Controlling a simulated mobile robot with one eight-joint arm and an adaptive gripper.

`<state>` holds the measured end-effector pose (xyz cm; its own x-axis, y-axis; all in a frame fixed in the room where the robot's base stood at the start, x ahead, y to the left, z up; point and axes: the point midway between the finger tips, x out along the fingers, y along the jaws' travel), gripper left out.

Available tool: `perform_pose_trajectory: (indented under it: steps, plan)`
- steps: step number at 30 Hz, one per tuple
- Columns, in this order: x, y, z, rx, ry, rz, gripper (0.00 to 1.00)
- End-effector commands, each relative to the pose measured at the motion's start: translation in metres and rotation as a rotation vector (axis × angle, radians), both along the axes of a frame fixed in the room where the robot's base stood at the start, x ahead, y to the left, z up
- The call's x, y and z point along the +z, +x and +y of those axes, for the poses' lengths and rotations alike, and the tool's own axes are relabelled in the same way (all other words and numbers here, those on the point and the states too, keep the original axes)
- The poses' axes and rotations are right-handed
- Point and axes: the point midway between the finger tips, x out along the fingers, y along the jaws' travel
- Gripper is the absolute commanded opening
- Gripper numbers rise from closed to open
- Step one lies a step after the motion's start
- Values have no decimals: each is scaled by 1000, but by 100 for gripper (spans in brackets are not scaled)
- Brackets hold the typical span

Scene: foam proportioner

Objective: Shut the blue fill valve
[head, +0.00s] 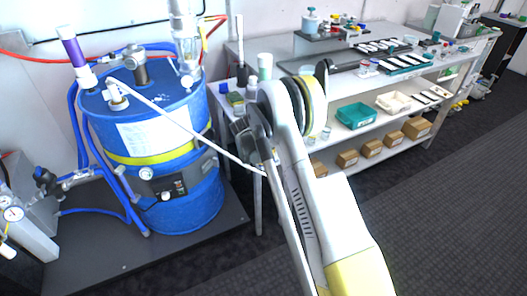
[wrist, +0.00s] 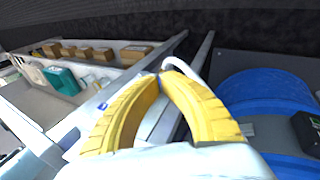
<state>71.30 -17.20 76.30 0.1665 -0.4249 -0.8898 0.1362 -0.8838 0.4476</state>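I cannot pick out the blue fill valve for sure. A blue drum (head: 205,200) stands at the left of the head view, with pipe fittings (head: 137,68) and a white fitting (head: 116,95) on its lid. A dark valve-like fitting (head: 47,181) sits on the pipework left of the drum. My gripper (wrist: 161,78) shows two yellow fingers in the wrist view, tips together with nothing seen between them. The drum also shows there at right (wrist: 260,95), apart from the fingers. In the head view my arm hides the gripper's tips.
A shelf table (head: 285,68) with trays, bottles and brown boxes stands right of the drum, behind my arm. A thin white rod (head: 185,128) slants from the drum lid to my arm. Blue hoses (head: 95,150) run along the drum. The carpeted floor (head: 440,200) at right is clear.

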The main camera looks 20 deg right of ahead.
Motion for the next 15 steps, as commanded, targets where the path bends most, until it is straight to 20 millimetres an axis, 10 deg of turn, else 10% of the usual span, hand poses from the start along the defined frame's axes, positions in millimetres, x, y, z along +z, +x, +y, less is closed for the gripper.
perform_pose_trajectory:
  steps: [7,15]
  plan:
    - [96,4,-19,-59,435,-101,0]
    - [100,11,-18,-64,522,-137,0]
